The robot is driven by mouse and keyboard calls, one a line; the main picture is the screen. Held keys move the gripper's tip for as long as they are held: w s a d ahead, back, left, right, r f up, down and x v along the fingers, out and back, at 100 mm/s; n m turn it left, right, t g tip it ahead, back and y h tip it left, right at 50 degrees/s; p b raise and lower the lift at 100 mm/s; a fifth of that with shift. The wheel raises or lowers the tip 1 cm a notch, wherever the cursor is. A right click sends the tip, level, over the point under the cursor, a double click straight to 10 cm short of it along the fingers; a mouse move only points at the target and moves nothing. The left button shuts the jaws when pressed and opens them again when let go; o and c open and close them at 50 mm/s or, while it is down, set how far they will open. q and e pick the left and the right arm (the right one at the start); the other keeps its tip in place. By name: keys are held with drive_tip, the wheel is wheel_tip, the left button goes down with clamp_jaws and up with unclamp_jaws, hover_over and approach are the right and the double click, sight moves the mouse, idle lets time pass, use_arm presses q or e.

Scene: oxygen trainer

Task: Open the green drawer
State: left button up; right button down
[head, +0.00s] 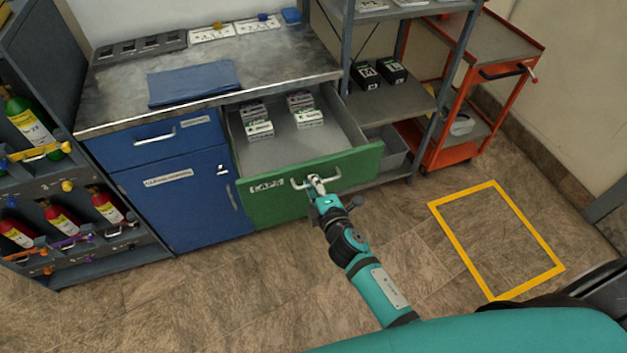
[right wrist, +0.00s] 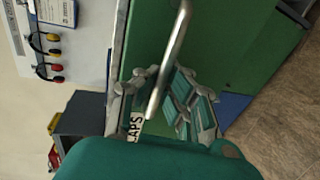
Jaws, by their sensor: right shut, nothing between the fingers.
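The green drawer (head: 345,168) in the head view is pulled well out of the bench and shows its inside, with several small boxes (head: 260,128) in it. Its front carries a label reading CAPS and a metal bar handle (head: 300,184). My right gripper (head: 316,183) is at this handle, its fingers shut with nothing between them. In the right wrist view the handle (right wrist: 172,52) runs close in front of the green front (right wrist: 146,45), and the fingers (right wrist: 165,95) are beside it. Whether they touch the handle is unclear. My left gripper is not in view.
A blue drawer (head: 165,140) and a blue cabinet door (head: 185,198) are left of the green drawer. A rack with gas cylinders (head: 108,207) stands at far left. Grey shelving (head: 395,105) and an orange cart (head: 450,150) are to the right. The floor inside the yellow outline (head: 495,240) is clear.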

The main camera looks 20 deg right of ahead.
drive_tip(key=c, duration=2)
unclamp_jaws()
drive_tip(key=o, duration=0.3)
drive_tip(key=shift+o, duration=0.2)
drive_tip(key=shift+s, duration=0.15)
drive_tip(key=v, duration=1.2)
drive_tip(key=s+d+f+m+g, duration=0.1)
drive_tip(key=s+f+m+g, duration=0.45)
drive_tip(key=f, duration=0.95)
drive_tip(key=s+f+m+g, duration=0.3)
drive_tip(key=s+f, duration=0.5)
drive_tip(key=f, duration=0.8)
drive_tip(key=s+d+f+m+g, duration=0.3)
drive_tip(key=s+f, duration=0.3)
drive_tip(key=s, duration=0.4)
drive_tip(key=s+d+f+m+g, duration=0.2)
drive_tip(key=s+f, duration=0.4)
drive_tip(key=s, duration=0.5)
drive_tip(key=shift+s+d+f+m+g+h, duration=0.2)
drive_tip(key=shift+s+d+m+g+h, duration=0.25)
drive_tip(key=shift+m, duration=0.8)
